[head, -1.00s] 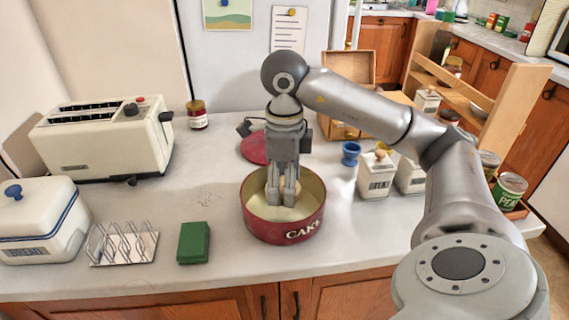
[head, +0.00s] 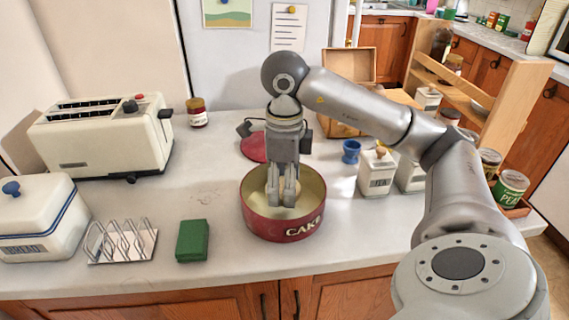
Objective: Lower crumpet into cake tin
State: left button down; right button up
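The red cake tin (head: 262,226) with a cream inside stands open on the worktop in the middle of the head view. My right gripper (head: 282,198) points straight down into the tin, its fingertips below the rim. Its two fingers are close together with a narrow gap. I cannot make out a crumpet; any piece between or under the fingers is hidden or blends with the cream inside of the tin. My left gripper is not in view.
A red lid (head: 254,147) lies behind the tin. A toaster (head: 100,140), toast rack (head: 121,243), green box (head: 193,240) and bread bin (head: 38,222) are at left. A blue egg cup (head: 351,152) and white canister (head: 376,174) stand at right. Bare worktop lies left of the tin.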

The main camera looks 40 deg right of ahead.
jog(key=shift+f+b, duration=1)
jog(key=shift+f, duration=0.25)
dwell(0.3)
jog(key=o, duration=1.1)
